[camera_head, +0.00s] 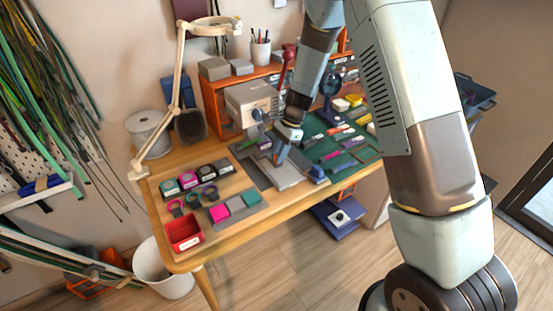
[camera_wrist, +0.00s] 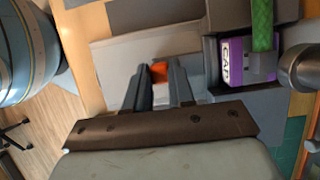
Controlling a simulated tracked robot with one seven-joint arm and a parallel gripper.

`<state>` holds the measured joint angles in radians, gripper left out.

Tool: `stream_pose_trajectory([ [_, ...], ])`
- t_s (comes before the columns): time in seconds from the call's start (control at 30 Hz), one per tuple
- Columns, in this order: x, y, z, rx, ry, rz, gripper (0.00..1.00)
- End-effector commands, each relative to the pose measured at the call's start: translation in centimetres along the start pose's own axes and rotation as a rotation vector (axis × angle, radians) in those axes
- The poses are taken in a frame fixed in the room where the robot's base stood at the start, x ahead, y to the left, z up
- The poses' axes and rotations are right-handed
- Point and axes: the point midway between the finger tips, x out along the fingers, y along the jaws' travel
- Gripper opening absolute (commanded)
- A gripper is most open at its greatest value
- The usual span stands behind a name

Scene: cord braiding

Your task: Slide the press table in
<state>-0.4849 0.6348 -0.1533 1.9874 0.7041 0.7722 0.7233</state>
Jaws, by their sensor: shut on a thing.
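The press table is a light grey plate (camera_head: 285,178) on the workbench in front of the beige press (camera_head: 252,103). It also shows as a pale plate (camera_wrist: 112,62) in the wrist view. My gripper (camera_head: 281,158) is low over this plate. In the wrist view my gripper (camera_wrist: 160,80) is shut on a small orange piece (camera_wrist: 159,71), which shows between the dark fingertips. The fingers hide most of the piece, so I cannot tell how it joins the plate. A purple block marked CAP (camera_wrist: 240,62), with a green cord (camera_wrist: 263,22) over it, sits right of the fingers.
A red tray (camera_head: 184,234), label blocks and pink, grey and teal pieces (camera_head: 235,205) lie on the left of the wooden bench (camera_head: 165,163). A green mat (camera_head: 345,135) with several tools lies on the right. A lamp (camera_head: 180,80) stands at the back left.

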Motion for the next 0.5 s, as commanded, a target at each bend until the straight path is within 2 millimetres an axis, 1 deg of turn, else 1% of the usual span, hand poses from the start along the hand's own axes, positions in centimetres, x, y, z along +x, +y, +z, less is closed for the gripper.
stream_pose_trajectory([
  [0.07, -0.23, -0.27, -0.48, 0.007, 0.002, -0.005, 0.0],
  [0.33, -0.3, -0.44, -0.53, 0.009, 0.003, -0.008, 0.0],
  [0.37, -0.31, -0.45, -0.53, 0.009, 0.003, -0.009, 0.25],
  [0.5, -0.3, -0.39, -0.54, 0.009, 0.002, -0.008, 0.39],
])
